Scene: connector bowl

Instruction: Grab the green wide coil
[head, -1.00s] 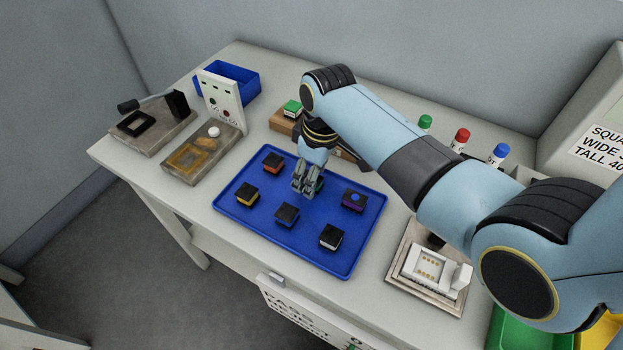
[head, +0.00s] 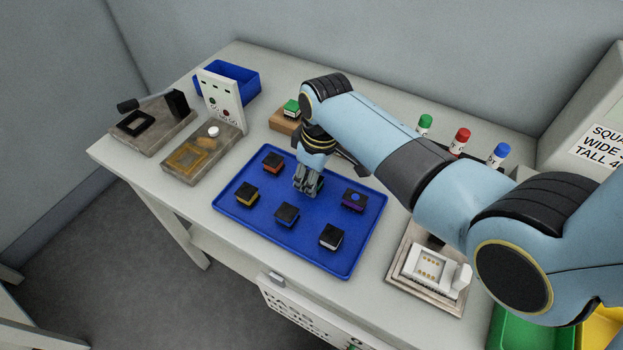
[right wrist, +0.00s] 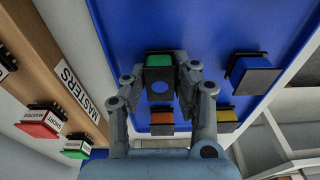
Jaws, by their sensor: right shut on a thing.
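In the head view my right gripper (head: 307,186) points down over the blue tray (head: 232,212), and only a sliver of the green coil (head: 321,183) shows behind the fingers. I cannot tell whether the coil touches the tray. My left gripper is not in view.
Around it on the tray stand an orange coil (head: 273,163), a yellow coil (head: 246,195), a blue coil (head: 286,216), a white coil (head: 331,237) and a purple coil (head: 354,202). A wooden masters block (head: 281,122) lies behind. A white fixture (head: 430,268) stands right.

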